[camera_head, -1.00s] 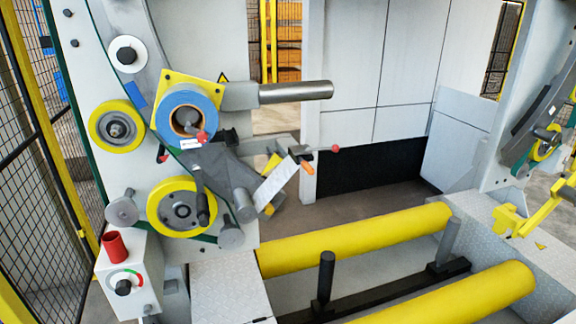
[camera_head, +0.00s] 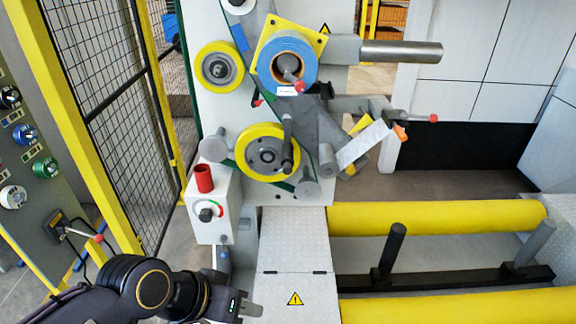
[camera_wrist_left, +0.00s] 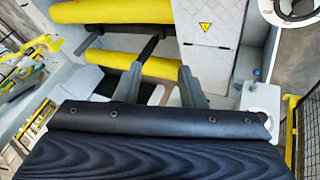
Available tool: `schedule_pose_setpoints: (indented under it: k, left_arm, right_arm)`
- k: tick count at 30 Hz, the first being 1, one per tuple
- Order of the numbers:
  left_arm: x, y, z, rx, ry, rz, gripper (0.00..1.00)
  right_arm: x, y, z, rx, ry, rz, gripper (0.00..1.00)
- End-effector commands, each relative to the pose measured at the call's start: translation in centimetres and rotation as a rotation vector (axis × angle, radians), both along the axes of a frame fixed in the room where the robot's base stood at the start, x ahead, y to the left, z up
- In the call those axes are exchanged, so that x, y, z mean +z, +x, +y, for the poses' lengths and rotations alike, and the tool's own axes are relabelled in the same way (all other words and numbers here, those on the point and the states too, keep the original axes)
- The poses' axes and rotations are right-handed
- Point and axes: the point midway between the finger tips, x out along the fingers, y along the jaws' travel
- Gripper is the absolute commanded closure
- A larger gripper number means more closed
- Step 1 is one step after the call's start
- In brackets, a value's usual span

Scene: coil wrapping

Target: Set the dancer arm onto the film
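The blue film roll (camera_head: 287,62) sits on a yellow square plate on the machine's upright face. A grey arm (camera_head: 310,115) hangs below it, with small rollers and a red-tipped lever; I cannot tell for sure which part is the dancer arm. A pale strip (camera_head: 363,145) lies sloping at its right. A dark handle (camera_head: 287,140) stands before the lower yellow-rimmed wheel (camera_head: 268,150). My left gripper (camera_head: 250,303) is low at the bottom, well below these parts. In the left wrist view its fingers (camera_wrist_left: 159,78) are apart and empty. My right gripper is out of view.
A control box (camera_head: 212,222) with a red cup-shaped part stands left of the plated walkway (camera_head: 295,245). Yellow rollers (camera_head: 430,217) and black posts lie at right. A mesh fence (camera_head: 110,130) and a switch panel (camera_head: 25,160) bound the left.

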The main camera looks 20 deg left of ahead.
Motion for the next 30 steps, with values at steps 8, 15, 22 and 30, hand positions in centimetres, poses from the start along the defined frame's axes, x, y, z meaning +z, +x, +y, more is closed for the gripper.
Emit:
schedule_pose_setpoints:
  k: [8, 15, 22, 30]
  left_arm:
    - [0.0, 0.0, 0.0, 0.000, 0.000, 0.000, 0.64]
    - [0.0, 0.0, 0.0, 0.000, 0.000, 0.000, 0.62]
    - [-2.5, 1.5, 2.3, -0.115, 0.186, -0.022, 0.53]
    - [-6.6, 10.0, 10.5, -0.609, 0.929, -0.089, 0.53]
  right_arm:
    - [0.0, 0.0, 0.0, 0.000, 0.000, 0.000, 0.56]
    - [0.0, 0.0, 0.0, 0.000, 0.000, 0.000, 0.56]
    - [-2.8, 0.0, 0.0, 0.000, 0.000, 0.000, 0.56]
    - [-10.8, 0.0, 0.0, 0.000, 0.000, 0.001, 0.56]
